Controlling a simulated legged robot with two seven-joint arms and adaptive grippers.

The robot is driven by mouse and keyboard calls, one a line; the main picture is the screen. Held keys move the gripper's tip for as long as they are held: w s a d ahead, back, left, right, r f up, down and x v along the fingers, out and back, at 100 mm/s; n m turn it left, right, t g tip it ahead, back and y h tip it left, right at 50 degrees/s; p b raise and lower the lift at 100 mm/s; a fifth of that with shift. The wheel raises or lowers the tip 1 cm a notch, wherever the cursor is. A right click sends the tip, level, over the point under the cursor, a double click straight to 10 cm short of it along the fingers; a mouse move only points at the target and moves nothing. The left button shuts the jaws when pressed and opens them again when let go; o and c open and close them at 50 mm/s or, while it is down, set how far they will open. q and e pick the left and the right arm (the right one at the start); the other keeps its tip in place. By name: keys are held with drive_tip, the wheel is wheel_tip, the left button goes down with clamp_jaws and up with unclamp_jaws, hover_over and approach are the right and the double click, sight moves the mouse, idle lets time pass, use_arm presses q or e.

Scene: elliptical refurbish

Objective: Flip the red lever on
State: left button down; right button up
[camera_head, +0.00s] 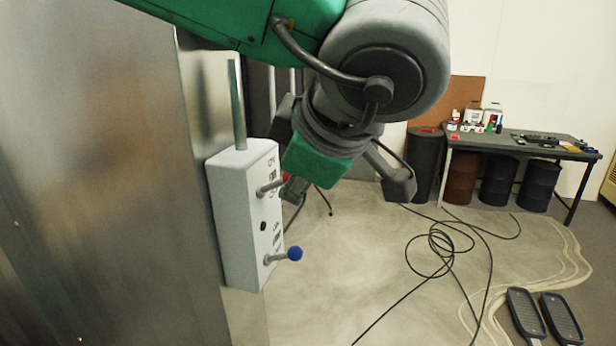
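A light grey control box (233,216) is mounted on the metal panel, left of centre. Its upper lever (270,187) sticks out to the right and ends in a red knob (287,176), mostly covered by my gripper. My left gripper (294,188), with a green body and grey parts, comes down from above, right at the red knob. Whether it touches or holds the knob cannot be told, and its finger opening is unclear. A lower lever with a blue knob (295,253) sticks out to the right below. My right gripper is not in view.
A grey conduit (236,105) rises from the box top beside the large metal panel (100,180). A workbench (520,146) with small items and dark drums (499,181) stands at the back right. Black cables (440,245) and two dark pedals (541,316) lie on the floor.

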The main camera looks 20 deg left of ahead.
use_arm(q)
drive_tip(key=shift+w+a+r, duration=0.1)
drive_tip(key=shift+a+r, duration=0.05)
drive_tip(key=shift+r, duration=0.35)
drive_tip(key=c, duration=1.4)
unclamp_jaws()
drive_tip(key=shift+s+a, duration=0.4)
drive_tip(key=shift+s, duration=0.05)
drive_tip(key=shift+d+r, duration=0.1)
drive_tip(key=shift+d, duration=0.1)
drive_tip(key=shift+a+v, duration=0.1)
drive_tip(key=shift+v, duration=2.75)
drive_tip(key=shift+a+v, duration=0.15)
drive_tip(key=shift+v, duration=2.7)
drive_tip(key=shift+s+d, duration=0.1)
drive_tip(key=shift+s, duration=0.15)
